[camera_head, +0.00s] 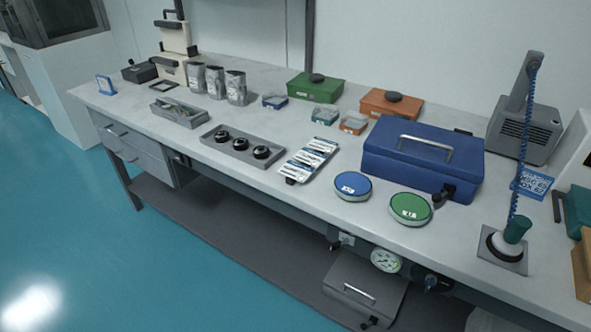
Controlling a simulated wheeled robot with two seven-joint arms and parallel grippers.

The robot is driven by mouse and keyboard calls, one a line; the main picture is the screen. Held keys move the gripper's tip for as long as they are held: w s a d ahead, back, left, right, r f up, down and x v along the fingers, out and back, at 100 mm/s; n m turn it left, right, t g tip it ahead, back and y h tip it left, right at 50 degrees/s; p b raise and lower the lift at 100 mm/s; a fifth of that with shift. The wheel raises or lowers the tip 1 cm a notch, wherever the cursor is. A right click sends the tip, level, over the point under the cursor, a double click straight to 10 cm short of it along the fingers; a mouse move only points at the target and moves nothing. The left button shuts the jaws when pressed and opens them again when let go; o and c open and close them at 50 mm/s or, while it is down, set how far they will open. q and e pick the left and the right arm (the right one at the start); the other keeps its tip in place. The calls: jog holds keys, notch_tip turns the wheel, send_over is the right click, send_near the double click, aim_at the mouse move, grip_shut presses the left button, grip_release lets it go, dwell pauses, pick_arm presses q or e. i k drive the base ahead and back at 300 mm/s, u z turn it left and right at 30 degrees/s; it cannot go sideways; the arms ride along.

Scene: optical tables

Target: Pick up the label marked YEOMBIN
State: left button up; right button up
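No label can be read as YEOMBIN at this size. A tray of white and blue label strips (309,160) lies near the middle of the table's front half; their print is too small to read. A blue sign with white lettering (533,184) stands at the right, its text unclear. A small blue-framed card (105,85) stands at the far left end of the table. The round blue tin (352,186) and round green tin (410,208) carry small white labels that I cannot read. Neither of my grippers shows in the head view.
A large blue case (423,157) stands behind the tins. A grey tray with several black knobs (241,147) lies left of the strips. Green (316,87) and orange (391,104) boxes stand at the back. A coiled-cord tool (510,238) stands at the right.

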aim_at(314, 159)
jog(key=u, duration=0.25)
jog(key=k, duration=0.45)
jog(key=u, duration=1.1)
jog(key=i, duration=1.3)
jog(key=z, duration=0.9)
